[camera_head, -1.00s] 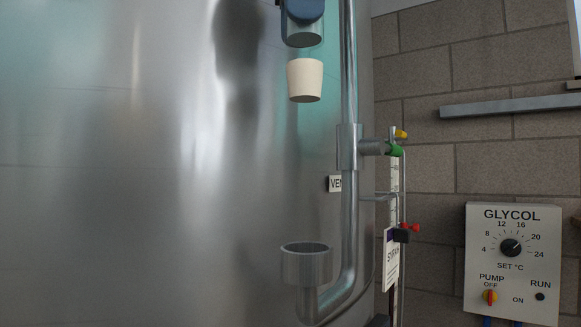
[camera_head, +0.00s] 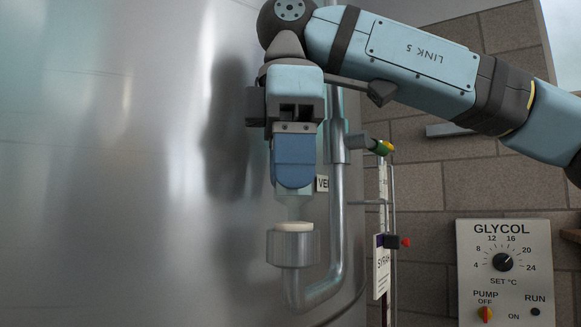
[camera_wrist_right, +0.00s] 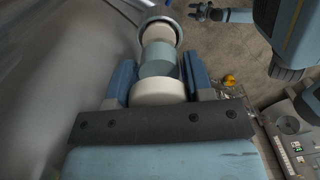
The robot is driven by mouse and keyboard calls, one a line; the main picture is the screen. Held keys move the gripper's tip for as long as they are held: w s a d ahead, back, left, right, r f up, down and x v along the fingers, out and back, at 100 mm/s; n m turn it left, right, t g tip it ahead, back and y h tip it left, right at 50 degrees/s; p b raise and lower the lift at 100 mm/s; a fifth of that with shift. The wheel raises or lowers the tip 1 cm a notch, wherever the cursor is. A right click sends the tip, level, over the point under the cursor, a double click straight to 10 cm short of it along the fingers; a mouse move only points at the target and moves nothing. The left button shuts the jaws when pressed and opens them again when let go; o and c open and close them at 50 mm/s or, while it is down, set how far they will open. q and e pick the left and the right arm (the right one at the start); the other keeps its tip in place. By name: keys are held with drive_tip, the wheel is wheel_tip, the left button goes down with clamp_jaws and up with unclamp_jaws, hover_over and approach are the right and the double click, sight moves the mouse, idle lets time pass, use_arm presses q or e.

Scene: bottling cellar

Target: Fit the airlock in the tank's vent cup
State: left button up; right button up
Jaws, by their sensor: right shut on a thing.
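The airlock has a clear body (camera_head: 293,207) above a cream bung (camera_head: 293,227). My right gripper (camera_head: 293,178) is shut on the airlock and points down from above. The bung sits inside the mouth of the grey vent cup (camera_head: 293,250), its cream top showing at about the rim. How firmly it sits cannot be told. In the right wrist view the airlock (camera_wrist_right: 157,60) lies between the blue fingers of my right gripper (camera_wrist_right: 158,80), with the bung within the cup's ring beyond. What seems to be my left gripper (camera_wrist_right: 203,12) is small at the top there, its jaws unclear.
The steel tank wall (camera_head: 110,180) fills the left. The vent pipe (camera_head: 338,200) rises close behind and right of the cup. A sight tube with valves (camera_head: 385,200) and the glycol control box (camera_head: 505,270) are farther right.

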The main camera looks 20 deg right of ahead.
drive_tip(key=o, duration=0.9)
drive_tip(key=shift+f, duration=0.1)
drive_tip(key=shift+o, duration=0.2)
wheel_tip(320, 180, up, 6)
wheel_tip(320, 180, up, 6)
drive_tip(key=shift+s+r+p, duration=0.1)
drive_tip(key=shift+p, duration=1.1)
